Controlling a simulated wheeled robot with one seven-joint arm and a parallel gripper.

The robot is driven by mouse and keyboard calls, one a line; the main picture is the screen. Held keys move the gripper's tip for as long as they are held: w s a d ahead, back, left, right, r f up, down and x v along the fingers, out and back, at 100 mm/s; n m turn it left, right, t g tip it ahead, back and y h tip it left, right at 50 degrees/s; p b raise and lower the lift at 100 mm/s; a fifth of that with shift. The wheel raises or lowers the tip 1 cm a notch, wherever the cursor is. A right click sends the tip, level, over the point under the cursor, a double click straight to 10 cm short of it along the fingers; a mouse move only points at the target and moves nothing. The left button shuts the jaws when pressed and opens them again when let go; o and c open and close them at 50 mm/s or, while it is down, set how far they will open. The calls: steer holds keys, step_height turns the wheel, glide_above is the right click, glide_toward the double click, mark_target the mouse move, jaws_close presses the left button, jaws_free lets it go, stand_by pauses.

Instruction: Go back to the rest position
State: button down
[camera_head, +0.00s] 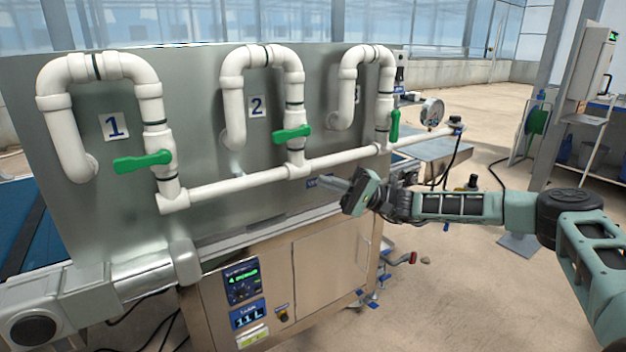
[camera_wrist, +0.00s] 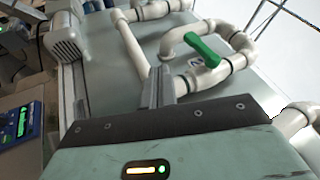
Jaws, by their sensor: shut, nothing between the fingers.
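My gripper (camera_head: 326,184) is shut and empty, pointing left in front of the metal panel (camera_head: 200,107), just below the horizontal white pipe (camera_head: 240,184). In the wrist view the closed fingers (camera_wrist: 159,88) point towards the white pipes, with a green valve handle (camera_wrist: 202,50) beyond them. In the head view, green handles 1 (camera_head: 143,161) and 2 (camera_head: 292,133) lie roughly crosswise to their pipes. The third green handle (camera_head: 395,125) stands upright along its pipe. I cannot tell whether the fingers touch the panel.
A steel cabinet (camera_head: 330,258) with a lit display (camera_head: 243,282) stands below the panel. A pressure gauge (camera_head: 432,109) and a low table (camera_head: 440,152) are behind my arm. Open floor (camera_head: 470,290) lies at the front right. A white stand (camera_head: 588,75) is at the far right.

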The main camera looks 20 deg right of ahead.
steer(key=s+a+f+n+g+h+p, duration=0.1)
steer(key=s+a+n+g+h+p, duration=0.15)
steer(key=s+a+g+h, duration=0.55)
steer(key=s+a+n+g+h+p, duration=0.2)
steer(key=s+a+n+h, duration=0.2)
steer(key=s+a, duration=0.85)
steer(key=s+d+r+n+t+h+p, duration=0.1)
steer(key=s+d+h, duration=0.2)
steer(key=s, duration=0.3)
steer(key=s+d+t+h+p, duration=0.1)
steer(key=s+d+h, duration=0.15)
steer(key=s, duration=0.35)
steer(key=s+d+r+t+h+p, duration=0.3)
steer(key=s+d+r+t+h, duration=0.1)
steer(key=s+d+r, duration=0.3)
steer(key=shift+s+d+r+n+t+p, duration=0.4)
steer(key=shift+d+r+t, duration=0.15)
steer(key=shift+r+t, duration=0.2)
